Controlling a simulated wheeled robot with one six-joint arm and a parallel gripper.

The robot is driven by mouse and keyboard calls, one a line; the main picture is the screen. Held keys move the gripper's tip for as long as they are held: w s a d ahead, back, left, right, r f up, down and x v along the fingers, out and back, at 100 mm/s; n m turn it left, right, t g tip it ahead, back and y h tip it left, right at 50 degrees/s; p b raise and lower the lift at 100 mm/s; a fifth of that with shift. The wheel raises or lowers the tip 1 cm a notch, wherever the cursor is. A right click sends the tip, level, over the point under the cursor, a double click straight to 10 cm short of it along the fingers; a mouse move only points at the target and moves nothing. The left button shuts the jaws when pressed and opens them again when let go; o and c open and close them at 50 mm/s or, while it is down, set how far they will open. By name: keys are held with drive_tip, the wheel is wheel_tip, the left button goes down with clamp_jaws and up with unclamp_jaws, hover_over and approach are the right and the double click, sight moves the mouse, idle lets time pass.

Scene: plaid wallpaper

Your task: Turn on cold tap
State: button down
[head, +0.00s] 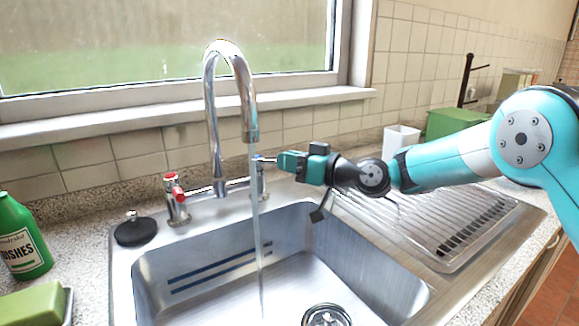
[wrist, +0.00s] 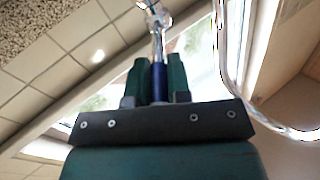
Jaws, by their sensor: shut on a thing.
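The cold tap (head: 259,183) stands to the right of the spout, with a blue-marked handle. My gripper (head: 270,160) reaches it from the right in the head view. In the wrist view my gripper (wrist: 158,82) has its green fingers shut on either side of the blue part of the cold tap handle (wrist: 158,48). The chrome spout (head: 212,100) arches over the sink. A thin stream of water (head: 256,225) runs from it into the sink. The red-marked hot tap (head: 176,198) stands left of the spout.
The steel sink (head: 190,262) has a drain (head: 326,315) at the bottom. A ribbed drainboard (head: 450,225) lies to the right under my arm. A green dish soap bottle (head: 20,238), a green sponge (head: 32,305) and a black plug (head: 136,231) sit at left. A white cup (head: 401,138) stands behind my arm.

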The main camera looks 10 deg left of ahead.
drive_tip(key=c, duration=1.1)
unclamp_jaws()
drive_tip(key=b+v, duration=0.3)
drive_tip(key=v, duration=1.4)
drive_tip(key=shift+d+r, duration=0.1)
drive_tip(key=shift+d, duration=0.1)
drive_tip(key=s+d+f+m+g+h, duration=0.15)
drive_tip(key=s+h, duration=0.25)
drive_tip(key=s, duration=0.6)
drive_tip(key=s+d+f+g+h, duration=0.1)
drive_tip(key=s+g+h, duration=0.3)
drive_tip(key=s, duration=0.6)
drive_tip(key=s+d+f+m+h, duration=0.3)
drive_tip(key=s+d+m+h, duration=0.15)
drive_tip(key=s+d, duration=0.5)
drive_tip(key=shift+n+h, duration=0.25)
drive_tip(key=shift+n, duration=0.15)
drive_tip(key=r+p, duration=0.4)
drive_tip(key=a+r+p, duration=0.1)
drive_tip(key=r+p, duration=0.3)
drive_tip(key=r, duration=0.1)
drive_tip(key=r+p, duration=0.4)
drive_tip(key=p, duration=0.1)
drive_tip(key=shift+s+a+r, duration=0.3)
drive_tip(key=shift+a+r, duration=0.05)
drive_tip(key=shift+a, duration=0.05)
